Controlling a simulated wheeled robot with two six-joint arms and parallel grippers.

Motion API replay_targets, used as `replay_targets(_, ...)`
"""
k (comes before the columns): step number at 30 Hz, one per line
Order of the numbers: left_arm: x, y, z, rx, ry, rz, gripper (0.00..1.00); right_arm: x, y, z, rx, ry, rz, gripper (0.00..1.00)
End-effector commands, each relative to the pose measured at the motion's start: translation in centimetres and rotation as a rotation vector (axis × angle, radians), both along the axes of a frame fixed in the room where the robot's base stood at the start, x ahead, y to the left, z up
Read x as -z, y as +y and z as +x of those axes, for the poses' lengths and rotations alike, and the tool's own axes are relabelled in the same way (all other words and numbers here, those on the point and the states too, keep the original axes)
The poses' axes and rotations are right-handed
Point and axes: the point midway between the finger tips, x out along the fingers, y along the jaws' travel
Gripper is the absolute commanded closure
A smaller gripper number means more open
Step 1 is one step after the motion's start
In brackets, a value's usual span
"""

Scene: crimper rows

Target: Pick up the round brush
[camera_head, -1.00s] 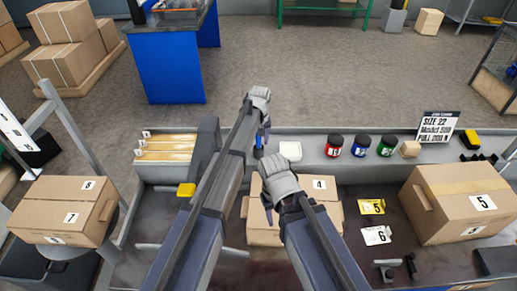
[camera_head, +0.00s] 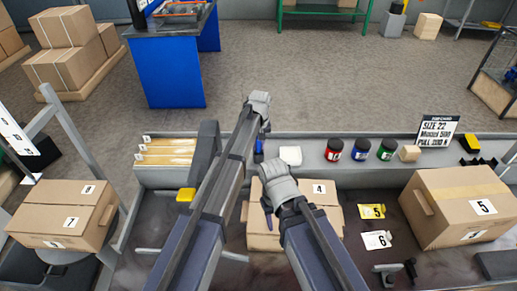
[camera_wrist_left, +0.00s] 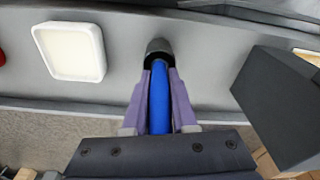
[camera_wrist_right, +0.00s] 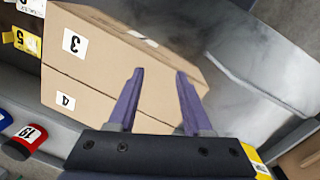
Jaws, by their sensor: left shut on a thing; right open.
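The round brush has a blue handle (camera_wrist_left: 159,98) and a dark round end (camera_wrist_left: 158,52), seen in the left wrist view. My left gripper (camera_wrist_left: 160,76) is shut on the blue handle, with a finger on each side. In the head view a bit of the blue handle (camera_head: 259,147) shows below the left hand, over the grey ledge. Whether the dark end touches the ledge I cannot tell. My right gripper (camera_wrist_right: 160,74) is open and empty above the carton with labels 3 and 4 (camera_wrist_right: 105,75). Its fingers also show small in the head view (camera_head: 268,216).
A white square dish (camera_head: 291,155) sits just right of the brush. Red (camera_head: 333,149), blue (camera_head: 361,147) and green (camera_head: 387,149) jars stand farther right on the ledge. A grey upright block (camera_head: 206,150) stands left. Cartons stand at left (camera_head: 62,211) and right (camera_head: 460,205).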

Motion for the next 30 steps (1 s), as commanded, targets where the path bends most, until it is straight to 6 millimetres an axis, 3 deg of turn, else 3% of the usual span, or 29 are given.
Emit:
replay_targets(14, -1.1, 0.0, 0.0, 0.000, 0.000, 0.000, 1.00, -1.1, 0.0, 0.0, 0.000, 0.000, 0.000, 0.50)
replay_targets(30, -8.7, 0.0, 0.0, 0.000, 0.000, 0.000, 1.00, -8.7, 0.0, 0.0, 0.000, 0.000, 0.000, 0.50)
